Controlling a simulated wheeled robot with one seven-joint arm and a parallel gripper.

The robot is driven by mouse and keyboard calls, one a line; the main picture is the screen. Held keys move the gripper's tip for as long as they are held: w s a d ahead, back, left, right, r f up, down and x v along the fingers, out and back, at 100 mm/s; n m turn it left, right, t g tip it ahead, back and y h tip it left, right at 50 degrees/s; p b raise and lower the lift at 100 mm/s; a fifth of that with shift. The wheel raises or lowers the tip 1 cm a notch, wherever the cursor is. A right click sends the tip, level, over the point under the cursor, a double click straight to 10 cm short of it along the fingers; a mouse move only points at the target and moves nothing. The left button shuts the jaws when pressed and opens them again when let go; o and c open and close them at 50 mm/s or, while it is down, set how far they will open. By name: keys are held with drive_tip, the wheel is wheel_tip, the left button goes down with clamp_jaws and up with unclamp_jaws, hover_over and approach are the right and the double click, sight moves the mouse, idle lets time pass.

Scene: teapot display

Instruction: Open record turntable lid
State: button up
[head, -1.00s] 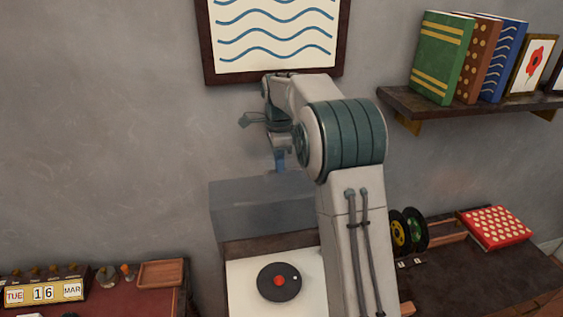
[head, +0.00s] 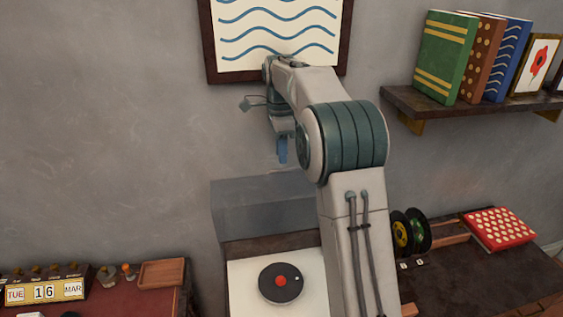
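The record turntable (head: 238,290) has a white top with a dark record and red centre on its platter (head: 281,283). Its translucent grey lid (head: 265,208) stands raised at the back edge, in front of the wall, leaving the platter uncovered. My gripper (head: 282,152) points down just above the lid's upper edge, with a small gap seen between them. Its blue fingertips overlap in this view, so their opening cannot be told. Nothing is seen held in it. My arm hides the right side of the turntable and lid.
A framed wave picture (head: 279,40) hangs behind my arm. A shelf (head: 455,108) with books is at upper right. A red table with a calendar (head: 45,292) and wooden tray (head: 162,273) is at left. Reels (head: 410,232) and a red dotted box (head: 499,229) are at right.

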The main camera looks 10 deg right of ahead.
drive_tip(key=shift+w+r, duration=0.1)
drive_tip(key=shift+r, duration=1.6)
drive_tip(key=shift+c, duration=1.4)
drive_tip(key=t+b, duration=0.2)
drive_tip(key=b, duration=0.4)
approach(280, 170)
drive_tip(key=f, duration=0.5)
drive_tip(key=w+f, duration=0.1)
drive_tip(key=f, duration=0.1)
drive_tip(key=shift+f+b, duration=0.3)
drive_tip(key=shift+b, duration=0.1)
clamp_jaws()
